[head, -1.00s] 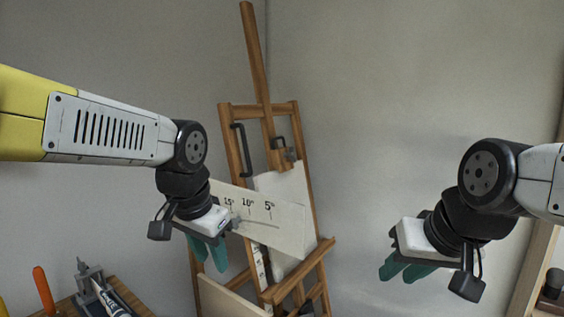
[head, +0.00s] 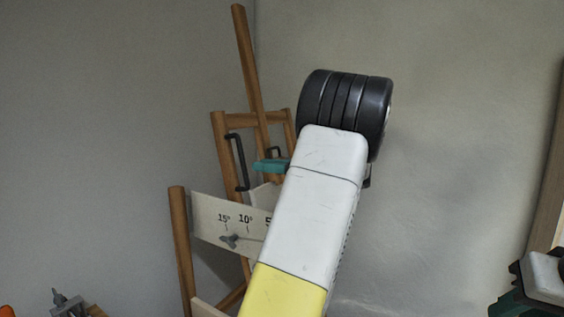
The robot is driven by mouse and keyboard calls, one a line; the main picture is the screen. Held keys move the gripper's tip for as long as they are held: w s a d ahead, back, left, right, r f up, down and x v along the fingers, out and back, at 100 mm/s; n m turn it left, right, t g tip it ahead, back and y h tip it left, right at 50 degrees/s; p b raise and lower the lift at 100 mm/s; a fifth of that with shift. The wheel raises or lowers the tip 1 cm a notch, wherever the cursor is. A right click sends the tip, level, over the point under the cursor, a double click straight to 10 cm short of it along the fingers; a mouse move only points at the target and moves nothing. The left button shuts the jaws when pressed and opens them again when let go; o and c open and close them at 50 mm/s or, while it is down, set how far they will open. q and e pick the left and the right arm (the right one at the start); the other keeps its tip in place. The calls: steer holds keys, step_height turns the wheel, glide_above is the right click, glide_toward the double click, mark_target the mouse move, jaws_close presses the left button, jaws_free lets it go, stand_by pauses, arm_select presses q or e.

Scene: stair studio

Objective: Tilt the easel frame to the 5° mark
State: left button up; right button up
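The wooden easel frame (head: 221,150) leans in the corner with a tall mast (head: 245,60). A dark handle (head: 238,162) is on its left upright, and a second one (head: 274,153) sits further right. The pale angle scale (head: 205,215) shows 15°, 10° and part of the 5° mark. A grey knob (head: 233,240) sits below the 15° and 10° marks. My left gripper (head: 270,166) shows one teal finger by the right handle; contact is unclear, and my arm hides the rest. My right gripper (head: 535,285) is partly in view at the lower right edge, fingers mostly cut off.
My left arm covers the easel's right side and lower middle. A wooden post (head: 180,250) stands at the scale's left end. A grey clamp-like tool (head: 70,303) shows at the bottom left. The wall right of my arm is bare, with a wooden edge (head: 549,165) at far right.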

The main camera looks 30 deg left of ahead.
mark_target(243, 162)
arm_select(q)
steer(key=a, duration=0.7)
steer(key=shift+s+a+r, duration=0.15)
steer(key=shift+s+a, duration=0.15)
jaws_close()
stand_by(1.2)
